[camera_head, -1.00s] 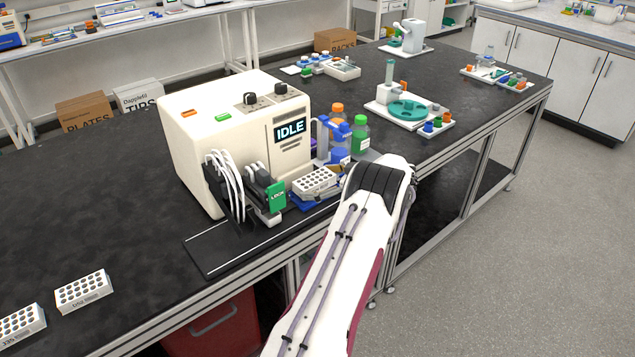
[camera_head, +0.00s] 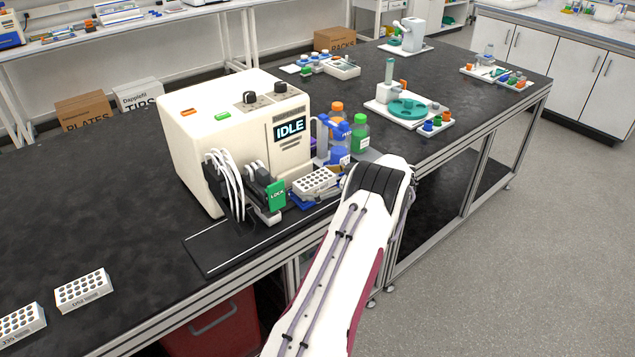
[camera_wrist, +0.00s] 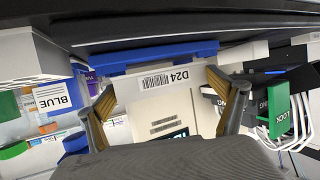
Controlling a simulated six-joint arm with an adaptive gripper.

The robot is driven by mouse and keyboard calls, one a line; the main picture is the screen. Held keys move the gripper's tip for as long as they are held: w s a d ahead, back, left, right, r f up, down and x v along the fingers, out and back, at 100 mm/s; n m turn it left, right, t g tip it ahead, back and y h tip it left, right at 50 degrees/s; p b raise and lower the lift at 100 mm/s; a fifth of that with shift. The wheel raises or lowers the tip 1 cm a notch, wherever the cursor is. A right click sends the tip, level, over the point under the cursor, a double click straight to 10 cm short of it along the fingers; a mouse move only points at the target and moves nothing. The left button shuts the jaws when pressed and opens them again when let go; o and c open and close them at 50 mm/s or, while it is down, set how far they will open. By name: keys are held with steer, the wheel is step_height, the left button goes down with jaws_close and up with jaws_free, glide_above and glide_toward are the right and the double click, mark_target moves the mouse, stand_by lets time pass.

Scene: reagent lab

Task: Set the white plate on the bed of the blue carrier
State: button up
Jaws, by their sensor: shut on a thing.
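The white plate (camera_head: 316,181), a block with rows of dark wells, is at the front of the cream machine, directly over the blue carrier (camera_head: 300,202). In the wrist view, which looks upside down, the plate's side (camera_wrist: 165,80) shows a D24 barcode label, and the blue carrier (camera_wrist: 140,55) lies along its underside. I cannot tell whether the plate rests on the bed or hangs just above it. My gripper (camera_wrist: 170,98) has its two fingers at the plate's two ends, shut on it.
The cream machine (camera_head: 235,140) with an IDLE screen stands behind. A green LOCK tab (camera_head: 276,196) and white tubes are close left of the plate. Blue-, orange- and green-capped bottles (camera_head: 340,135) stand close behind right. Two other white plates (camera_head: 83,290) lie at the far left front.

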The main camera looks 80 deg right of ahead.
steer(key=shift+f, duration=0.55)
stand_by(1.4)
steer(key=o, duration=0.7)
steer(key=shift+o, duration=0.2)
steer(key=shift+r, duration=0.25)
steer(key=shift+r, duration=3.2)
steer(key=shift+r, duration=0.15)
